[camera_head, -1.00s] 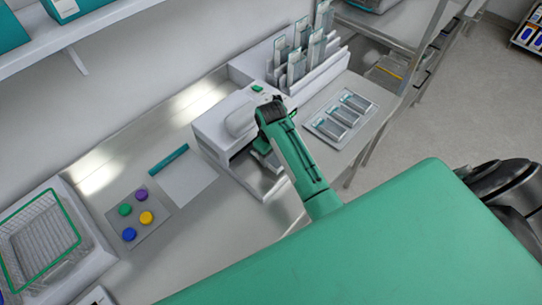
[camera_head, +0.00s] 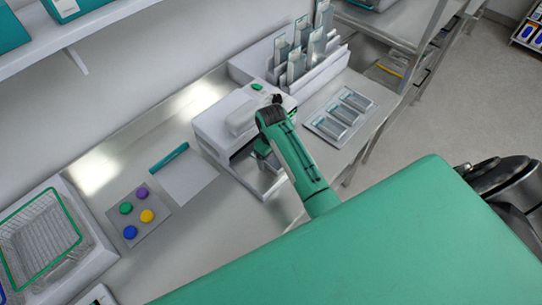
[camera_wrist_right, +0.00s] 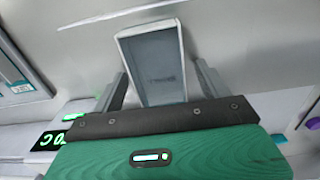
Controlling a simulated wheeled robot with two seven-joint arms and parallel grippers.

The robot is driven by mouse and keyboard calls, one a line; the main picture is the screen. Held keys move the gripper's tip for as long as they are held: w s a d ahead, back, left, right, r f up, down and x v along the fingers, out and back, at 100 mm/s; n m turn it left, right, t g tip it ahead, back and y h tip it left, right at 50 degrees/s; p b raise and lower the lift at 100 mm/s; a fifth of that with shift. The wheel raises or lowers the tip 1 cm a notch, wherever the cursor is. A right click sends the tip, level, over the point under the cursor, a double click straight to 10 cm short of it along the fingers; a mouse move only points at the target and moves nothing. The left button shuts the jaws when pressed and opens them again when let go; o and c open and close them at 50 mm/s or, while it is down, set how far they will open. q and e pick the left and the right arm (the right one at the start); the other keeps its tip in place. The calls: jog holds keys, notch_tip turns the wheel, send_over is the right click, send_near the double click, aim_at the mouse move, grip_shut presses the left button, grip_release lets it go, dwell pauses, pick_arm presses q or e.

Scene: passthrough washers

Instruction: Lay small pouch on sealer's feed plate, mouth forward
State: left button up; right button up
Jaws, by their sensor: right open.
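The small pouch (camera_wrist_right: 152,55) is a grey rectangle with pale edges, lying flat on a bare metal surface in the right wrist view. My right gripper (camera_wrist_right: 163,82) is open, one finger on each side of the pouch's near part, with gaps showing. In the head view my right gripper (camera_head: 263,153) reaches down at the front of the white sealer (camera_head: 222,122), over its metal feed plate (camera_head: 247,172). My arm hides most of the pouch there, and I cannot tell which end is its mouth. My left gripper is not in view.
A tray of pouches (camera_head: 341,118) lies right of the sealer, with a rack of upright packets (camera_head: 300,62) behind. A white sheet (camera_head: 187,178), a teal stick (camera_head: 169,158) and a mat of coloured discs (camera_head: 138,215) lie left. A wire basket (camera_head: 40,240) stands far left.

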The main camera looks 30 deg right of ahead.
aim_at(271, 157)
notch_tip(271, 157, up, 6)
jog(key=b, duration=0.2)
jog(key=shift+w+b, duration=0.1)
jog(key=shift+b, duration=0.25)
notch_tip(271, 157, up, 6)
jog(key=p, duration=0.3)
jog(key=shift+f, duration=0.15)
